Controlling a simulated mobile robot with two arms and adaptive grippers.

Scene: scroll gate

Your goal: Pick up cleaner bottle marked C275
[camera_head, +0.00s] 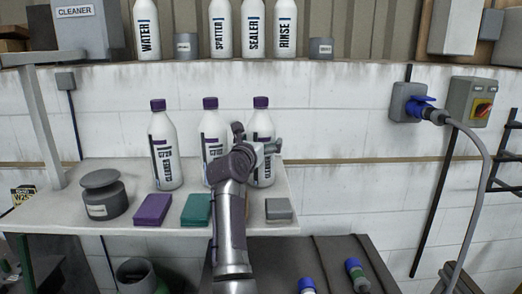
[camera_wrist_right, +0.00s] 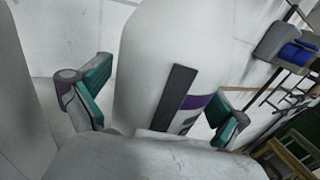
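Three white cleaner bottles with purple caps stand upright on the shelf: a left one (camera_head: 165,150), a middle one (camera_head: 211,130) and a right one (camera_head: 263,125). Their code numbers are too small to read, so I cannot tell which is C275. My right gripper (camera_head: 259,148) is at the right bottle, and my arm hides part of the middle and right bottles. In the right wrist view, my gripper's teal-padded fingers (camera_wrist_right: 163,108) are spread open on either side of a white bottle (camera_wrist_right: 165,50) with a dark and purple label. Contact is unclear. My left gripper is not in view.
On the shelf (camera_head: 120,222) are a grey pot (camera_head: 103,195), a purple sponge (camera_head: 153,209), a green sponge (camera_head: 196,210) and a grey block (camera_head: 278,210). Several bottles stand on the upper ledge. A cable (camera_head: 480,190) hangs at right.

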